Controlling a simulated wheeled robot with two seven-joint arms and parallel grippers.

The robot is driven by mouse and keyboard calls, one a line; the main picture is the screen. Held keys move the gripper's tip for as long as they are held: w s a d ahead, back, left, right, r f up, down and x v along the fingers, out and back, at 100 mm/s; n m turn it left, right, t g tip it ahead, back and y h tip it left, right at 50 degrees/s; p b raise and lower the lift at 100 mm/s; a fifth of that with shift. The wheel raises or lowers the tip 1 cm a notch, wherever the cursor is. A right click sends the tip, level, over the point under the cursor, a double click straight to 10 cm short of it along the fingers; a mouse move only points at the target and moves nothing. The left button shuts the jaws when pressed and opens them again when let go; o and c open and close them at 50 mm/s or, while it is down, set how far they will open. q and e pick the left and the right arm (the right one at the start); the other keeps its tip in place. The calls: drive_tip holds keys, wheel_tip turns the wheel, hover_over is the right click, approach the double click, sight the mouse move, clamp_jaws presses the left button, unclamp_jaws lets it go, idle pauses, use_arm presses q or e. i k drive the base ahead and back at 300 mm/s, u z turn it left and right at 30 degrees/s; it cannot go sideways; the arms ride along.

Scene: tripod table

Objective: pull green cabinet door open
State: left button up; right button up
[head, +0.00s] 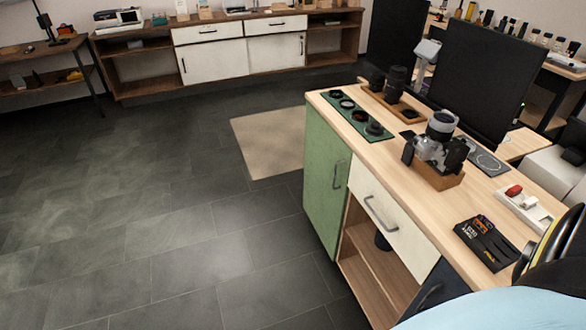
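The green cabinet door (320,200) is on the near face of a wooden-topped cabinet (385,151), at its left end in the head view. It looks shut, flush with the cabinet front. Its handle (337,175) is a dark upright bar near the door's right edge. Neither my left nor my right gripper is in view. Nothing is seen touching the door or its handle.
Right of the door are a white drawer (384,213) and an open shelf (372,262). A camera (440,145) and a green tray (355,116) stand on top. The dark tiled floor (180,230) left of the door is clear, with a beige mat (270,140) behind.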

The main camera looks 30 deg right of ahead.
sight(328, 159)
drive_tip(key=u, duration=0.2)
drive_tip(key=i, duration=1.45)
drive_tip(key=z, duration=1.25)
drive_tip(key=i, duration=0.7)
drive_tip(key=z, duration=0.75)
